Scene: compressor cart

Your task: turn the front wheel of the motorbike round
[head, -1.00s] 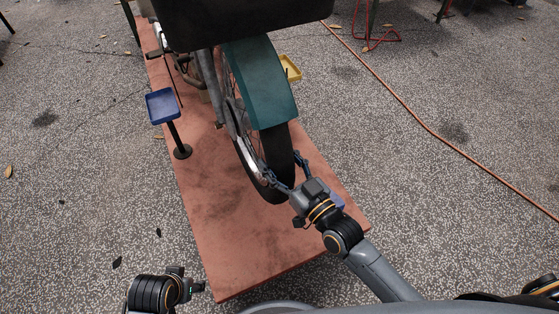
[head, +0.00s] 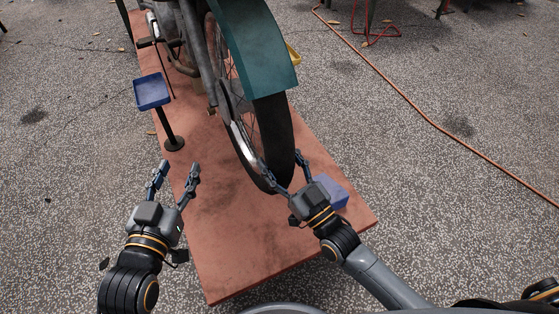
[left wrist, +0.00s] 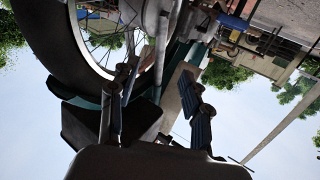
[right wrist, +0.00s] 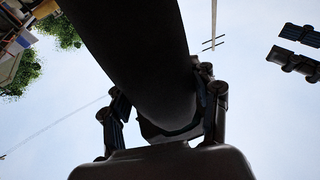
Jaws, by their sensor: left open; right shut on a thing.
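The motorbike's front wheel (head: 272,130) stands above the red-brown board, with a teal mudguard (head: 255,50) over it. My right gripper (head: 289,172) is shut on the tyre at its near lower side, one finger on each flank. The right wrist view shows the dark tyre (right wrist: 145,60) between the fingers (right wrist: 165,105). My left gripper (head: 176,172) is open and empty, left of the wheel, over the board's left edge. In the left wrist view its fingers (left wrist: 160,105) are apart, with the wheel (left wrist: 55,50) behind them at the upper left.
A blue tray on a black post (head: 152,92) stands just beyond my left gripper. A blue box (head: 332,192) sits on the board (head: 240,250) beside my right gripper. A yellow tray (head: 294,54) is partly hidden behind the mudguard. An orange hose (head: 410,108) crosses the floor at right.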

